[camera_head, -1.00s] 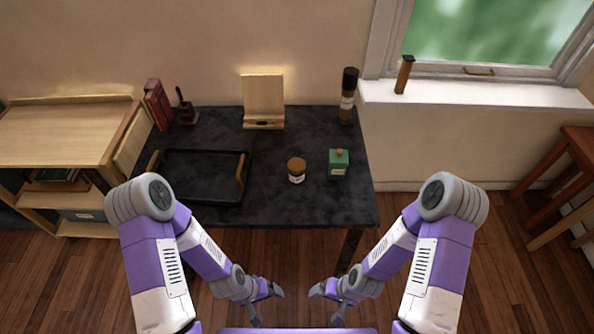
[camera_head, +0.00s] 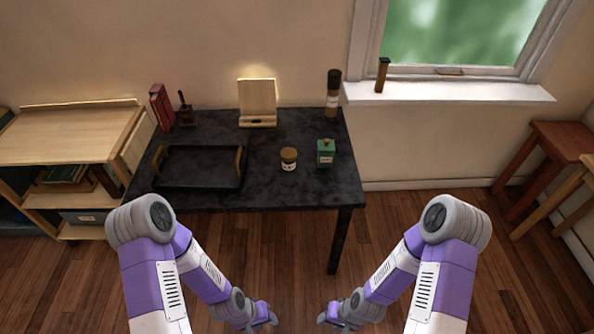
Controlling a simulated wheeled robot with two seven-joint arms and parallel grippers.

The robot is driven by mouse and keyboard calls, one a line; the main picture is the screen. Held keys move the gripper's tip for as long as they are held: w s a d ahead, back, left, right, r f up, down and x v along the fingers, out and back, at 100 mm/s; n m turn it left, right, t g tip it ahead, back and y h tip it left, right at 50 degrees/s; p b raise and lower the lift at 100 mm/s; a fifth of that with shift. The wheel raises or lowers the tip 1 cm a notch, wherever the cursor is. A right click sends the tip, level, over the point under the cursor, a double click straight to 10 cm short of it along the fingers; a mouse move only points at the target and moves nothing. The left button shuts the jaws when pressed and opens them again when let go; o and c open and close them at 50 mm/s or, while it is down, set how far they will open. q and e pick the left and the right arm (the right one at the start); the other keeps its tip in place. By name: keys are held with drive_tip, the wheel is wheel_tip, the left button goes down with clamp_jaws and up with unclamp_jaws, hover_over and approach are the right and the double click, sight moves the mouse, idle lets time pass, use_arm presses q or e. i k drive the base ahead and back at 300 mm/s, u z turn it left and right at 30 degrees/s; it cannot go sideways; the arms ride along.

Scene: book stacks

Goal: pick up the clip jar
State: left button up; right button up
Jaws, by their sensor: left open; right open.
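A small jar with a brown lid and pale label, which looks like the clip jar (camera_head: 289,160), stands upright on the dark table (camera_head: 270,190), right of its middle. Its contents cannot be made out. My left gripper (camera_head: 264,322) and my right gripper (camera_head: 328,322) are low in the picture, in front of the table and well apart from the jar. Both are open and empty, partly cut off by the bottom edge.
A green box-shaped container (camera_head: 326,153) stands just right of the jar. A black tray (camera_head: 197,184) with tan handles lies to its left. A wooden stand (camera_head: 257,103), a dark cylinder (camera_head: 333,95) and red books (camera_head: 161,107) line the back. Floor is clear before the table.

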sight(288, 168)
drive_tip(key=z, duration=0.7)
drive_tip(key=i, duration=0.65)
drive_tip(key=u, duration=1.05)
